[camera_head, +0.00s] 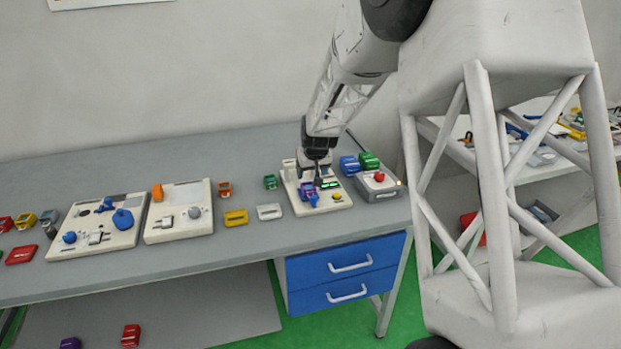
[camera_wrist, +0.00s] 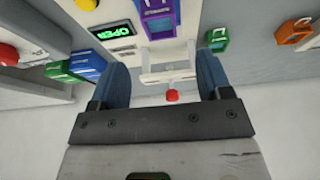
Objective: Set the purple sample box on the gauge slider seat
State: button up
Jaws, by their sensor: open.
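The purple sample box (camera_head: 307,190) is on the cream gauge board (camera_head: 332,206), towards its left middle. In the wrist view the purple box (camera_wrist: 158,20) shows upright-sided at the top, beyond a white bracket (camera_wrist: 167,73) with a red knob (camera_wrist: 172,96). I cannot tell how fully it rests on the slider seat, whose surface is hidden. My gripper (camera_head: 318,172) is over the board, just behind the box. In the wrist view my gripper (camera_wrist: 163,75) is open and empty, its blue fingers apart and clear of the box.
A green-lit display (camera_wrist: 115,32) reading OPEN is beside the box. A grey unit with a red button (camera_head: 379,177) stands right, with blue (camera_head: 349,165) and green (camera_head: 369,160) boxes behind it. Yellow (camera_head: 236,217) and white (camera_head: 269,211) boxes lie left. The rear tabletop is mostly clear.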

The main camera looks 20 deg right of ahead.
jog(key=shift+v, duration=1.3)
jog(key=s+a+r, duration=0.2)
jog(key=s+r, duration=0.2)
jog(key=s, duration=0.4)
jog(key=s+a+r+g, duration=0.1)
jog(key=s+r, duration=0.3)
jog(key=s, duration=0.3)
jog(key=s+a+r, duration=0.2)
jog(key=s+r, duration=0.2)
jog(key=s, duration=0.4)
jog(key=s+a+g, duration=0.1)
jog(key=s+a, duration=0.1)
jog(key=s, duration=2.3)
jog(key=shift+s+a+r, duration=0.25)
jog(key=shift+a+r, duration=0.05)
jog(key=shift+r, duration=0.05)
